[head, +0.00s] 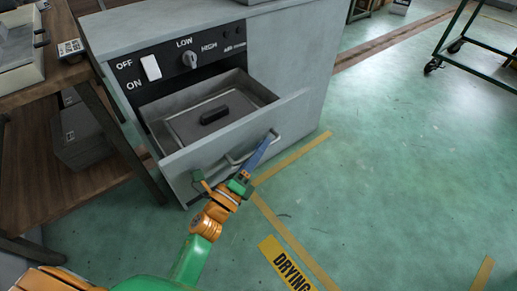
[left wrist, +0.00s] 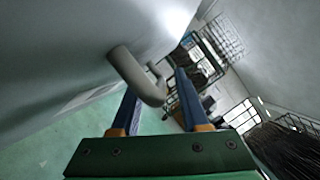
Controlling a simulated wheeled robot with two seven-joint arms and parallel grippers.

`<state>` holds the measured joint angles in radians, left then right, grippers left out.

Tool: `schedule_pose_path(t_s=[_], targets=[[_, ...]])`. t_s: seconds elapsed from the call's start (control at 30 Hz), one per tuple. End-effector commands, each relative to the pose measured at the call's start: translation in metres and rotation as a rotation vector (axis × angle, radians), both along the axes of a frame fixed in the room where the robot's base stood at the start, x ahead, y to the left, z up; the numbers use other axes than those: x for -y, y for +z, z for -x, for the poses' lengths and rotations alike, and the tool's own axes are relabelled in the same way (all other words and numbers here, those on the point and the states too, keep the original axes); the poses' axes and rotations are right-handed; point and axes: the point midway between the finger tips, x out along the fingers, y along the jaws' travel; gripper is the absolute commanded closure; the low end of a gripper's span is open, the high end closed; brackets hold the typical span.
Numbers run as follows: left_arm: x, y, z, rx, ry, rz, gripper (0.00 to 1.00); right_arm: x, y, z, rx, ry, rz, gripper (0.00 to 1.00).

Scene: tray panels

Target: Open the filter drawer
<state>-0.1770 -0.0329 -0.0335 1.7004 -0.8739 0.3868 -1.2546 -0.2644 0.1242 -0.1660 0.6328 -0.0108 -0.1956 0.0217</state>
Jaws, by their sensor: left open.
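The filter drawer (head: 219,138) stands pulled out from the grey cabinet (head: 283,52), showing its inside. In it lies a grey flat panel with a black grip (head: 214,115). A bar handle (head: 237,160) is on the drawer's front. My left gripper (head: 266,147) is at this handle, its blue fingers pointing towards the drawer front. In the left wrist view the fingers (left wrist: 157,95) are apart, with the curved end of the handle (left wrist: 138,75) between them. I cannot tell whether either finger touches it. My right gripper is not in view.
A dial (head: 190,60) and a white switch (head: 151,68) sit on the black panel above the drawer. A wooden workbench (head: 62,75) stands close on the left. A green cart (head: 480,50) is far right. The green floor right of the drawer is clear.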

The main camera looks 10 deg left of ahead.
Motion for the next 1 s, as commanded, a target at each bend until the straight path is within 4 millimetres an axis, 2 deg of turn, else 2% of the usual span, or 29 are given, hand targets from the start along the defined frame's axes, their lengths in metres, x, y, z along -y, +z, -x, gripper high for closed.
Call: schedule_pose_path(t_s=[0.13,0.33,0.5,1.0], targets=[[-0.002,-0.003,0.007,-0.002,0.0,0.0,0.55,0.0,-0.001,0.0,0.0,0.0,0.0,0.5],[-0.015,-0.012,0.046,-0.004,0.001,0.0,0.55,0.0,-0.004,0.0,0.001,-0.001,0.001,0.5],[-0.022,-0.016,0.065,-0.002,0.001,0.0,0.55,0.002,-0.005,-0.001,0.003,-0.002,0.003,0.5],[-0.022,-0.015,0.066,0.0,0.0,0.0,0.55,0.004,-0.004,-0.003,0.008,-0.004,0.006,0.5]])
